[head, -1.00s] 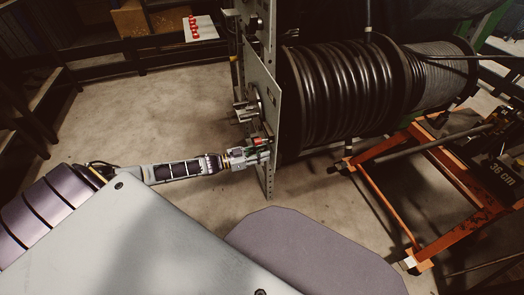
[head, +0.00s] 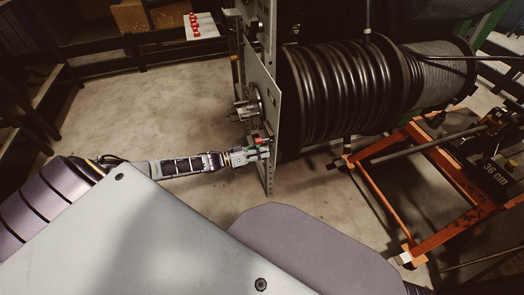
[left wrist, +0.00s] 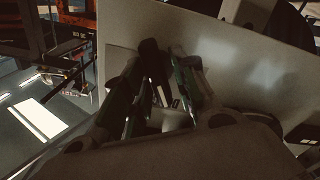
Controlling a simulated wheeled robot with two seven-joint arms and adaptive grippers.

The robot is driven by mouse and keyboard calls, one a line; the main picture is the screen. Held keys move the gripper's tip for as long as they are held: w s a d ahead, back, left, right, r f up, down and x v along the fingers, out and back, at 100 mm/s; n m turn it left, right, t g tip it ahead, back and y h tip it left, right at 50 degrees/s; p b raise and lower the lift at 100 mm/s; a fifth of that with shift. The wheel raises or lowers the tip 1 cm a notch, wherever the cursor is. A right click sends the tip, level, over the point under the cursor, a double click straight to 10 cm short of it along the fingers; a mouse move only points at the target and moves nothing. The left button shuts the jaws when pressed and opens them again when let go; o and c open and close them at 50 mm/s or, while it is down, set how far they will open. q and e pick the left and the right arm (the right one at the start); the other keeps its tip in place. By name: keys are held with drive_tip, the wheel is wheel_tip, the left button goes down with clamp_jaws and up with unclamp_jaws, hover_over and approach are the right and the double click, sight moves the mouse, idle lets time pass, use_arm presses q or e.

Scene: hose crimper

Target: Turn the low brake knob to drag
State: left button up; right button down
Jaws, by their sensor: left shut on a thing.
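The low brake knob (left wrist: 151,57) shows as a dark shape between my left gripper's fingers in the left wrist view; the fingers cover much of it. In the head view my left gripper (head: 260,150) is at the lower part of the upright grey panel (head: 262,95), shut on the knob. Small red and green marks show beside the fingertips. The knob's pointer and setting cannot be read. My right gripper is not in view.
A metal hub with a handle (head: 246,107) sticks out of the panel above my gripper. A large drum of black hose (head: 335,90) is behind the panel. An orange frame (head: 385,185) stands at right. Bare floor lies left of the panel.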

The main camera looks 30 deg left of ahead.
use_arm(q)
drive_tip(key=shift+s+f, duration=0.1)
drive_tip(key=o, duration=0.7)
drive_tip(key=shift+c, duration=0.2)
drive_tip(key=shift+o, duration=0.2)
drive_tip(key=shift+s+a, duration=0.1)
drive_tip(key=shift+a, duration=0.05)
drive_tip(key=v, duration=1.1)
drive_tip(key=shift+s+a, duration=0.25)
